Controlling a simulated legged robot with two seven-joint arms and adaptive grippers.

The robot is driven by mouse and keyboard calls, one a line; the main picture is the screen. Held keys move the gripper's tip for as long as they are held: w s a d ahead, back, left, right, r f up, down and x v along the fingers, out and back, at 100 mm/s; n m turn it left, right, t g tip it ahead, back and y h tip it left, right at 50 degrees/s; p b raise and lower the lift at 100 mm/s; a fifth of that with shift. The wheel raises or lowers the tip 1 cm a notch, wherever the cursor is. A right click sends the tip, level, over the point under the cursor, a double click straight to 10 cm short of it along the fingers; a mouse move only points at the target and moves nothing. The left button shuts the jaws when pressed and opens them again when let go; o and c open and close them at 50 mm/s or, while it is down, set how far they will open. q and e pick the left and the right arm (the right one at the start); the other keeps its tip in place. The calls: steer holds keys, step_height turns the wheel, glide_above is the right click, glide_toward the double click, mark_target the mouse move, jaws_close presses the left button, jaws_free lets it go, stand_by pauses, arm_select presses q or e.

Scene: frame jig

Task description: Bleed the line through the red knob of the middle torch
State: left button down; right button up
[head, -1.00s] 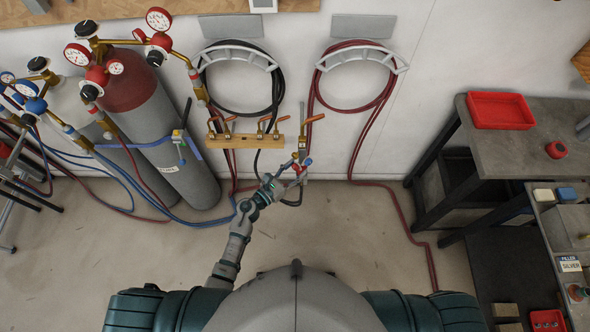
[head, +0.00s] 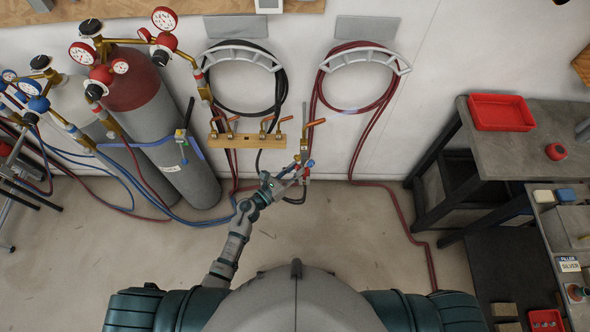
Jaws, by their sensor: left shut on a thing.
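A rack (head: 247,141) on the wall holds torches with orange levers. One torch (head: 305,150) stands out at the right end of the rack, with a blue knob (head: 310,163) and a red knob (head: 306,176) low on it. My left gripper (head: 298,175) is at these knobs and is shut on the torch. The fingers cover part of it, and the exact point of grip is too small to tell. I cannot tell from this view whether it is the middle torch. My right gripper is out of view.
Gas cylinders with gauges, the nearest with a red top (head: 132,82), stand at the left. Coiled black (head: 281,85) and red (head: 390,90) hoses hang on the wall. Hoses trail across the floor. A bench with a red tray (head: 500,112) stands at the right.

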arm_select(q)
steer(key=n, duration=0.2)
steer(key=shift+a+n+p, duration=0.15)
steer(key=shift+n+p, duration=0.2)
steer(key=shift+n, duration=0.05)
steer(key=n, duration=0.2)
steer(key=shift+n+p, duration=0.3)
steer(key=shift+p, duration=0.05)
steer(key=n, duration=0.2)
steer(key=shift+n+p, duration=0.35)
steer(key=shift+n, duration=0.05)
steer(key=n+p, duration=0.1)
steer(key=n, duration=0.5)
steer(key=shift+f+p, duration=0.1)
steer(key=shift+p, duration=0.3)
steer(key=n+p, duration=0.1)
steer(key=n, duration=0.3)
steer(key=shift+f, duration=0.15)
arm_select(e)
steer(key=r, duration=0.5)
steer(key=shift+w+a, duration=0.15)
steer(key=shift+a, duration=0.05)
arm_select(q)
steer(key=shift+n, duration=0.5)
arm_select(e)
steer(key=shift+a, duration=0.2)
arm_select(q)
steer(key=shift+f, duration=0.1)
